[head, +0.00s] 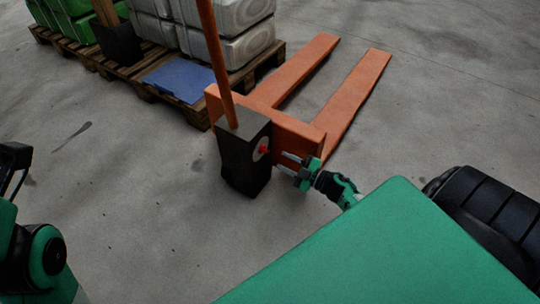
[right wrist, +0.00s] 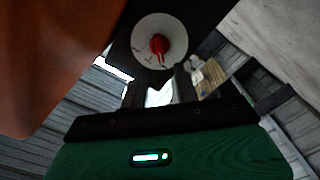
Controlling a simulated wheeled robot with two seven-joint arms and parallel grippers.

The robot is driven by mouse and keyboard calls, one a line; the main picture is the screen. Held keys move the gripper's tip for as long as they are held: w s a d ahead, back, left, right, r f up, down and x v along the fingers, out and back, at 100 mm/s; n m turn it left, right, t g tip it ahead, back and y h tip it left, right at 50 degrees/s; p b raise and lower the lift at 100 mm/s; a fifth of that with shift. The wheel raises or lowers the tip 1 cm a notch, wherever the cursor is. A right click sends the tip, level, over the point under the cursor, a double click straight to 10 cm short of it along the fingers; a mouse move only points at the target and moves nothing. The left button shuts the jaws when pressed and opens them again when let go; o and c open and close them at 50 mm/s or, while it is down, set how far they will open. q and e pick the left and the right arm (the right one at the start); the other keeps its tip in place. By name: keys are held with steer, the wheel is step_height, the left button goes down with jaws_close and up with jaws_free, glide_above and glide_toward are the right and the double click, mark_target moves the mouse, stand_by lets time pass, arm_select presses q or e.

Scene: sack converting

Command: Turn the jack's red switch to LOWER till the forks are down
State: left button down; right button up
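The pallet jack's red switch (head: 264,149) sits on a pale round dial on the side of the jack's black housing (head: 240,160). In the right wrist view the red switch (right wrist: 158,47) stands in the middle of the white dial (right wrist: 145,32), beyond my fingers. My right gripper (head: 283,162) is open and empty, its fingertips pointing at the dial from the right, apparently a little short of it. The orange forks (head: 345,105) stretch away behind the jack; their height above the floor is hard to tell. My left arm shows at the left edge, its gripper out of view.
A wooden pallet (head: 195,112) with white sacks (head: 245,45), green sacks (head: 70,25) and a blue sheet (head: 180,80) stands behind and left of the jack. The jack's orange handle (head: 216,60) rises from the housing. The grey floor is clear in front and at right.

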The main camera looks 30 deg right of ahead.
mark_target(267, 152)
steer(key=b+x, duration=0.2)
steer(key=x, duration=0.4)
steer(key=shift+w+a, duration=0.15)
steer(key=shift+w, duration=0.15)
jaws_close()
